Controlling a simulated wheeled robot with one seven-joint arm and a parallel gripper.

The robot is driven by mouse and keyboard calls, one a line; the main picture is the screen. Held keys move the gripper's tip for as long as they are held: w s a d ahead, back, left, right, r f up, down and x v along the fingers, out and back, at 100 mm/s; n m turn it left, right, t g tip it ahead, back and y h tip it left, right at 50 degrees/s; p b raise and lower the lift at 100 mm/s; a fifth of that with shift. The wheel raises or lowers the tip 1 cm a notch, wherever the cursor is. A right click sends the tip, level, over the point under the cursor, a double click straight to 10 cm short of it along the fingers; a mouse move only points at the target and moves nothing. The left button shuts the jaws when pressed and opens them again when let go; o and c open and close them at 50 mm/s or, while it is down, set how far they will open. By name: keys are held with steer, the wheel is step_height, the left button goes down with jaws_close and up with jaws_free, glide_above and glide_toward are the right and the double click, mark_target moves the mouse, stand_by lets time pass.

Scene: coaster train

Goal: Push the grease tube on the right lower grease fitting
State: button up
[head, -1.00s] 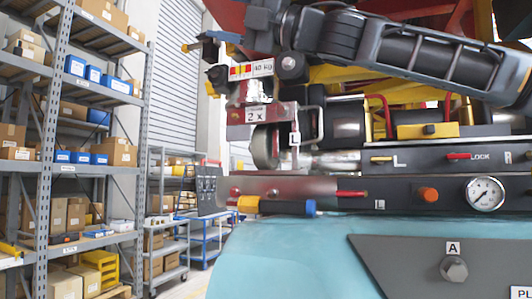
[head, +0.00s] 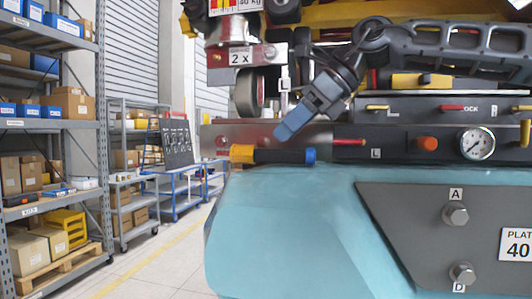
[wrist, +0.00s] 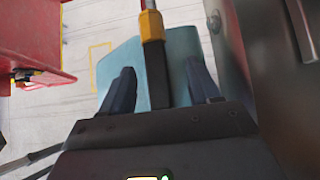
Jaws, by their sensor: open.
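The grease tube (head: 285,155), black with a yellow end at left and a blue end at right, lies level along the front edge of the teal body. My gripper (head: 285,132) is open just above it in the head view, its blue-grey fingers pointing down and left. In the wrist view my gripper (wrist: 160,76) has one finger on each side of a black and yellow rod (wrist: 152,28), which looks like the tube; I cannot tell whether they touch it. I cannot make out for certain which part is the right lower grease fitting.
A dark panel with a red lever (head: 349,142), an orange knob (head: 427,144) and a gauge (head: 476,143) runs behind the tube. A grey bolted plate (head: 420,225) is on the teal body (head: 290,235). Shelves (head: 50,130) stand left; the floor between is clear.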

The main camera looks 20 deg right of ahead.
mark_target(270, 149)
steer(key=x, duration=0.1)
steer(key=p+x, duration=0.1)
steer(key=x, duration=0.3)
steer(key=shift+s+a+p, duration=0.2)
steer(key=shift+s+p, duration=0.1)
steer(key=shift+p, duration=0.05)
jaws_close()
